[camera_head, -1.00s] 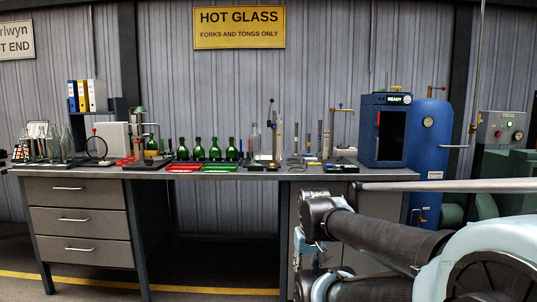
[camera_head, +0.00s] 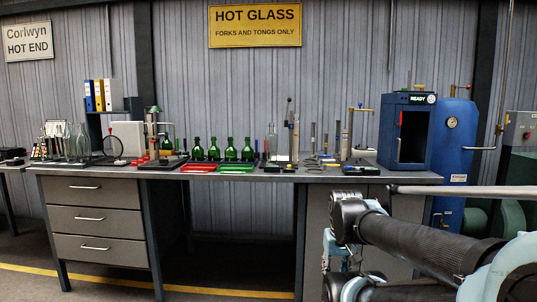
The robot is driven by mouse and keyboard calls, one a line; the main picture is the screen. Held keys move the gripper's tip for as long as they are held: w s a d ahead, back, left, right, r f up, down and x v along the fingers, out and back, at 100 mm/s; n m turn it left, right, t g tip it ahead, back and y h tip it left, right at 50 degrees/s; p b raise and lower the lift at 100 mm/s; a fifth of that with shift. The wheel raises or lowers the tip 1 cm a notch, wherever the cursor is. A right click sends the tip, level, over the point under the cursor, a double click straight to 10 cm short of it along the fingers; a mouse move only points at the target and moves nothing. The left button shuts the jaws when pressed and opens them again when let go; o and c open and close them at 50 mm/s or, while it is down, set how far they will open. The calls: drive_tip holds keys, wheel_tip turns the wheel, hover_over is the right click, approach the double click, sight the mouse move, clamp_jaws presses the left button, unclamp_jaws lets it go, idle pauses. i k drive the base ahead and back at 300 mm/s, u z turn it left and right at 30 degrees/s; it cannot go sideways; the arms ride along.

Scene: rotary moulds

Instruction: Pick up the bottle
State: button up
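Several green bottles stand upright in a row on the workbench, among them a left one (camera_head: 198,149), a middle one (camera_head: 214,149) and a right one (camera_head: 247,150). Another green bottle (camera_head: 167,144) is partly hidden by a stand to their left. Clear glass bottles (camera_head: 80,146) stand near the bench's left end, and one clear bottle (camera_head: 272,146) stands right of the green row. The pictures do not show which bottle is meant. My arm is folded at the lower right, well short of the bench top. My gripper's fingers cannot be made out.
The grey workbench (camera_head: 300,177) has drawers (camera_head: 92,218) on its left. Red (camera_head: 198,168) and green (camera_head: 238,168) trays lie in front of the bottles. A blue cabinet (camera_head: 407,133) stands at the right end. Floor shows before the bench.

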sight(271, 139)
drive_tip(key=i, duration=0.85)
drive_tip(key=z, duration=0.05)
